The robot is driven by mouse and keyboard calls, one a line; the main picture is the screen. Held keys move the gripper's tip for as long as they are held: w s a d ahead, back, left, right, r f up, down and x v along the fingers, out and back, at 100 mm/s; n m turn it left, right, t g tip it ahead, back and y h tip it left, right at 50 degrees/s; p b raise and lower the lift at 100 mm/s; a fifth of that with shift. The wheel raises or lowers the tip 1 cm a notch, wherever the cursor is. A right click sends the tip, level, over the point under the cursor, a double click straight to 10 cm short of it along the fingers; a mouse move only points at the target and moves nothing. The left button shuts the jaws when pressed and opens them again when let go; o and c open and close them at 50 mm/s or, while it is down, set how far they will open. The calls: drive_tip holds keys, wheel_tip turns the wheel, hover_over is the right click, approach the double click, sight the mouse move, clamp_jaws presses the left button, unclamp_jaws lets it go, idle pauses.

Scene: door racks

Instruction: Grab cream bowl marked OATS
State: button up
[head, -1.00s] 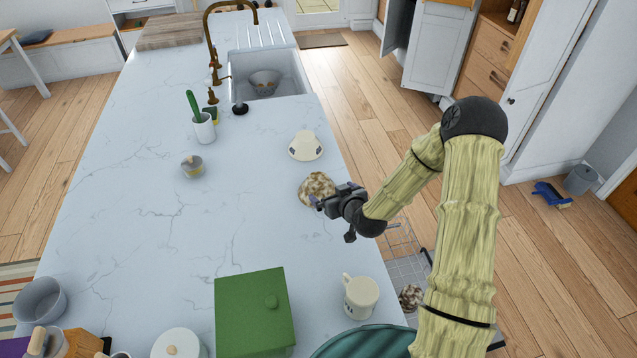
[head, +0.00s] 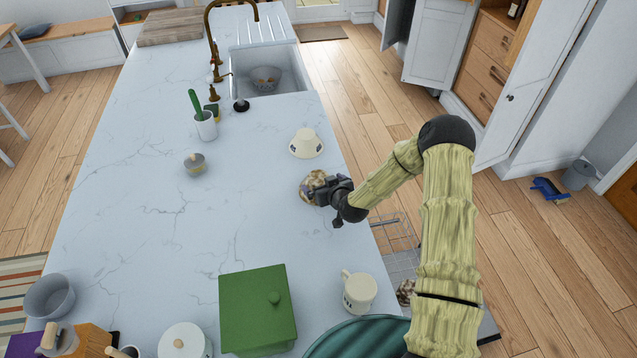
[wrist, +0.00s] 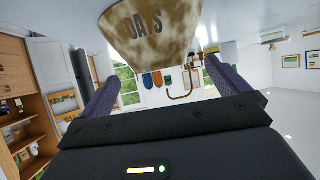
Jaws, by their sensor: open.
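The bowl marked OATS (head: 311,182) is cream with brown mottled stains. It sits mouth down on the marble counter, near its right edge. In the wrist view the bowl (wrist: 150,35) fills the top centre, with the dark letters OATS facing my gripper. My gripper (head: 318,190) is open at the bowl's near right side and partly covers it in the head view. In the wrist view its two fingers (wrist: 168,93) show to the left and right, below the bowl. I cannot tell whether they touch it.
A clean cream bowl (head: 306,144) stands upside down just beyond. A green box (head: 257,310), a cream mug (head: 358,290) and a teal dish (head: 355,337) are nearer. A lidded pot (head: 194,164) stands left.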

sight(320, 180)
drive_tip(key=shift+w+a+f+p, duration=0.15)
drive_tip(key=shift+w+a+p, duration=0.05)
drive_tip(key=shift+w+p, duration=0.4)
drive_tip(key=shift+p+x, duration=0.95)
drive_tip(key=shift+x, duration=0.95)
drive_tip(key=shift+s+f, duration=0.1)
drive_tip(key=shift+f, duration=0.05)
drive_tip(key=c, duration=0.9)
